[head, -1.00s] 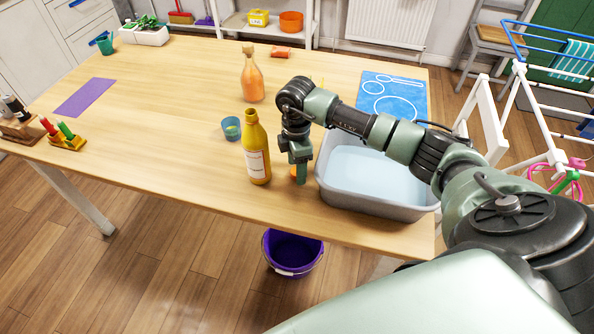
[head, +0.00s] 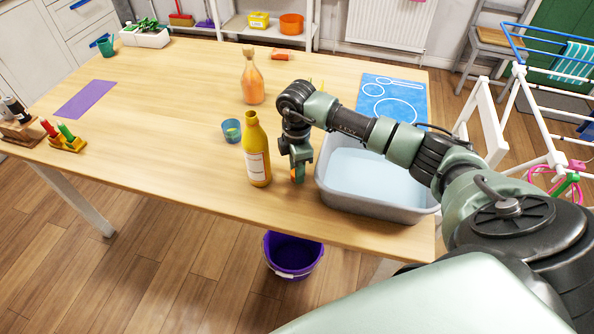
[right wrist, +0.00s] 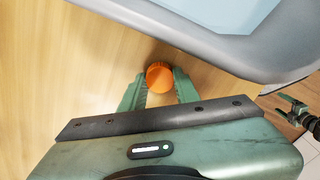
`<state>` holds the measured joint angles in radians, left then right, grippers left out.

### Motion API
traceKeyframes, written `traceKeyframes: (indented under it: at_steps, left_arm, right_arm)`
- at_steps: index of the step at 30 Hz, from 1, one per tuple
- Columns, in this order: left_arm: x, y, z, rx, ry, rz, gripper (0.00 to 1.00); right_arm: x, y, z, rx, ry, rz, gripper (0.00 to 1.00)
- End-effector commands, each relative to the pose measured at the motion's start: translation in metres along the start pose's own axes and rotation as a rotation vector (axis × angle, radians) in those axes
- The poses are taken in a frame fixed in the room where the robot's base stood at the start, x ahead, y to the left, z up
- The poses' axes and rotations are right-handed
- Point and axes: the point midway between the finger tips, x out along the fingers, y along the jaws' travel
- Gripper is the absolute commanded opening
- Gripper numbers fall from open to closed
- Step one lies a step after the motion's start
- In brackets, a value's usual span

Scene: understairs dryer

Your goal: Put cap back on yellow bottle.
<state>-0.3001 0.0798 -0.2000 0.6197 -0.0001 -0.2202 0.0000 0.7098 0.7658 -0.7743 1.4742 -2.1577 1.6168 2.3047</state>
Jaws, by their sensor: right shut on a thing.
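The yellow bottle (head: 257,152) stands upright and uncapped on the table, with a pale label on its front. An orange cap (right wrist: 159,77) sits between the fingers of my right gripper (right wrist: 158,86) in the right wrist view. In the head view the right gripper (head: 299,172) points down just right of the bottle, low over the table, and the cap is mostly hidden behind a finger. The gripper is shut on the cap. I cannot tell whether the cap still touches the table.
A grey basin of water (head: 330,200) is close on the right of the gripper. A blue cup (head: 231,130) and a glass bottle of orange liquid (head: 252,82) stand behind the yellow bottle. A purple bucket (head: 292,255) is below the table's front edge. The table's left middle is clear.

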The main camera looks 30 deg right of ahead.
Motion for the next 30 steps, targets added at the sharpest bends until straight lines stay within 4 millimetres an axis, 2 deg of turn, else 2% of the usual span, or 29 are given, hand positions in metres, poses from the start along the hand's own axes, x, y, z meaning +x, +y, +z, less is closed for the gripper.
traceKeyframes:
  at_steps: [4, 8, 18, 21, 25, 30]
  left_arm:
    - [0.001, 0.0, 0.0, 0.0, 0.0, 0.0, 0.81]
    - [0.003, 0.0, 0.0, 0.0, 0.0, 0.0, 0.81]
    - [0.01, 0.0, 0.001, 0.0, 0.001, 0.0, 0.81]
    - [0.012, 0.001, 0.001, 0.0, 0.001, 0.0, 0.81]
    - [0.009, 0.0, 0.001, 0.0, 0.001, 0.0, 0.81]
    - [0.008, 0.0, 0.0, 0.0, 0.001, 0.0, 0.81]
  right_arm:
    - [-0.014, 0.001, 0.0, 0.0, 0.001, 0.004, 0.0]
    - [-0.038, 0.002, 0.0, 0.0, 0.002, 0.007, 0.0]
    - [-0.134, 0.002, 0.0, 0.0, 0.002, 0.008, 0.0]
    - [-0.158, 0.001, 0.0, 0.0, 0.002, 0.006, 0.0]
    - [-0.182, 0.001, 0.0, 0.0, 0.0, 0.005, 0.0]
    - [-0.196, 0.0, 0.0, 0.001, 0.0, 0.002, 0.0]
